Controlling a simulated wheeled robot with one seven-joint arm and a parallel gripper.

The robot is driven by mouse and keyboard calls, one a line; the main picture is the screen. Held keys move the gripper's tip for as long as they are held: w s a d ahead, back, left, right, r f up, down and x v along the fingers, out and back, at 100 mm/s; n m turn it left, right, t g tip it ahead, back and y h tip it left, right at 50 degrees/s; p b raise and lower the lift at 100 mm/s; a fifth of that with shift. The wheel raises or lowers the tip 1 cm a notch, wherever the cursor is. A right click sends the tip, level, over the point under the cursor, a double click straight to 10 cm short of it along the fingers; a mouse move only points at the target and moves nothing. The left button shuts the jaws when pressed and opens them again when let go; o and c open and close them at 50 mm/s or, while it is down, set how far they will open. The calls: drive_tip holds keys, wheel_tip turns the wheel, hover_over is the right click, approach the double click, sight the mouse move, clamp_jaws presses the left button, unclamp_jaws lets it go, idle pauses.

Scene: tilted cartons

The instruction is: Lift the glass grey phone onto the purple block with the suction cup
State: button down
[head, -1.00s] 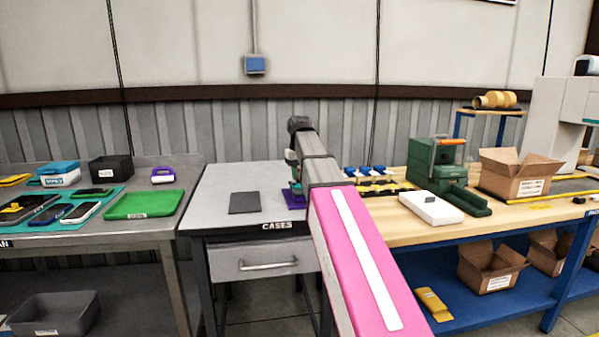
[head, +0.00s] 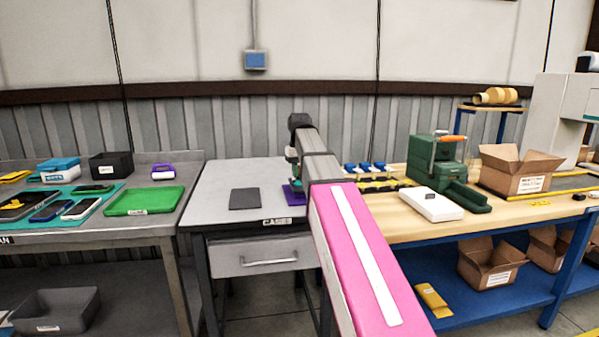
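The purple block (head: 294,196) lies on the right part of the grey table marked CASES, partly hidden by my arm. My gripper (head: 293,176) is just above or at the block, small and largely covered by my arm, so its fingers cannot be made out. A small teal-green part (head: 291,154) shows beside it; I cannot tell if it is the suction cup. Several phones lie on the teal mat at the left, including a pale-faced one (head: 81,209) and a blue-edged one (head: 52,211). I cannot tell which, if any, is the glass grey phone.
A dark grey pad (head: 245,198) lies on the CASES table (head: 222,180), with bare surface around it. A green tray (head: 145,200) is on the left bench. The wooden bench at right holds a white box (head: 430,205), a green press (head: 436,165) and an open carton (head: 520,168).

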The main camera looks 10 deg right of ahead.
idle(0.3)
drive_tip(key=c, duration=0.9)
unclamp_jaws()
drive_tip(key=shift+o, duration=0.2)
